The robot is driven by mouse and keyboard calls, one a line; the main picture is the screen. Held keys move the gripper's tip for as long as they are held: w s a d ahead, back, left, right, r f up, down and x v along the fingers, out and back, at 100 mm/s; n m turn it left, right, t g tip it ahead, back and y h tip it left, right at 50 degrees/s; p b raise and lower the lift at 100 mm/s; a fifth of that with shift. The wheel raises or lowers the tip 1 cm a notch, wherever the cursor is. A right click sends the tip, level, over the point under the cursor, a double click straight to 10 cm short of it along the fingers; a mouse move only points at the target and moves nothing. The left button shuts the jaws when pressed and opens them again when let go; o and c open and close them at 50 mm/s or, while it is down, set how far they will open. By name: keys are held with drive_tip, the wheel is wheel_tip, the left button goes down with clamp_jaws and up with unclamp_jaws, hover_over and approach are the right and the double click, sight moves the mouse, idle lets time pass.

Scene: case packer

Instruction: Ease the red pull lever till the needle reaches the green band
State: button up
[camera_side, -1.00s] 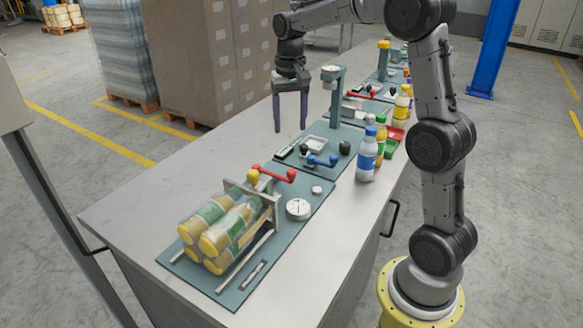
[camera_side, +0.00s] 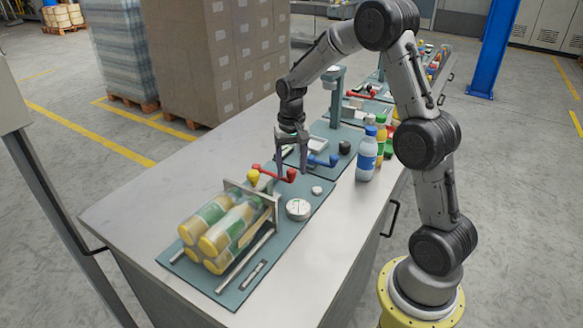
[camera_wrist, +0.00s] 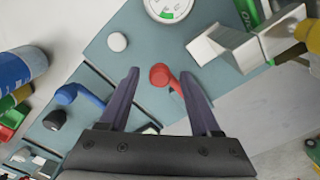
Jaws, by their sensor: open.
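The red pull lever (camera_side: 272,172) lies on the near teal plate, beside the metal frame that holds the bundle of bottles. In the wrist view the red lever's rounded end (camera_wrist: 162,76) shows between my fingertips, with its arm running down between the fingers. My gripper (camera_side: 291,168) is open, with its fingers over the lever's end; I cannot tell whether they touch it. It also shows in the wrist view (camera_wrist: 160,78). The round white gauge (camera_side: 298,209) sits on the same plate. In the wrist view the gauge (camera_wrist: 170,8) is cut by the top edge, showing part of a green band.
A blue lever (camera_side: 322,160) and a black knob (camera_side: 344,147) stand on the plate behind. A white button (camera_side: 316,190) is near the gauge. A blue-and-white bottle (camera_side: 366,158) stands to the right.

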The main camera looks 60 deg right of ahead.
drive_tip(key=shift+f, duration=0.15)
drive_tip(key=shift+c, duration=0.2)
clamp_jaws()
idle(1.2)
